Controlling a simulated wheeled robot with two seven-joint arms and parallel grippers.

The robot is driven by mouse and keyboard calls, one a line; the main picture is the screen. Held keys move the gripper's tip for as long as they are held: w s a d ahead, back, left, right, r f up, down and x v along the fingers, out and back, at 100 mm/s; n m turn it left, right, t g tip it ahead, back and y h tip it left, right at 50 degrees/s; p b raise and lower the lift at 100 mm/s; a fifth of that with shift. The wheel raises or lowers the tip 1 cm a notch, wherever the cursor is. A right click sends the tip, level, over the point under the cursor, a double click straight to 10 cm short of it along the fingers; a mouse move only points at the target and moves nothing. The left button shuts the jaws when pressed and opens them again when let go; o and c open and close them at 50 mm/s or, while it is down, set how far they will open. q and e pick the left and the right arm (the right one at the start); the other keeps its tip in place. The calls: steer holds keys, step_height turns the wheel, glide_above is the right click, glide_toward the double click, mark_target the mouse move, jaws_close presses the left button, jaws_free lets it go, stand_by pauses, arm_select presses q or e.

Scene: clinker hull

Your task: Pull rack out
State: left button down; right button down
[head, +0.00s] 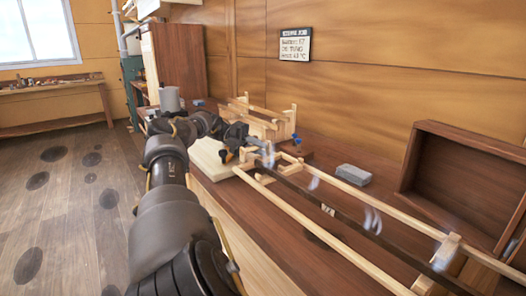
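The rack (308,227) is a long frame of pale wooden rails on the bench, running from the middle of the head view to the lower right. A dark strip (330,211) lies lengthwise between its rails, with pale wisps like steam above it. My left arm comes in from the lower left and bends over the bench. My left gripper (258,146) is at the far end of the rack, close to its end piece. It is small and partly hidden, so I cannot tell whether its fingers are closed on the wood. My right gripper is out of view.
A grey block (353,175) lies on the bench right of the rack. An open brown wooden box (462,180) stands at the right. A pale wooden stand (262,122) is behind the gripper. A sign (295,45) hangs on the wall.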

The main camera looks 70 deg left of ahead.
arm_select(q)
steer(key=c, duration=1.6)
jaws_free()
steer(key=shift+w, duration=0.1)
steer(key=shift+c, duration=0.2)
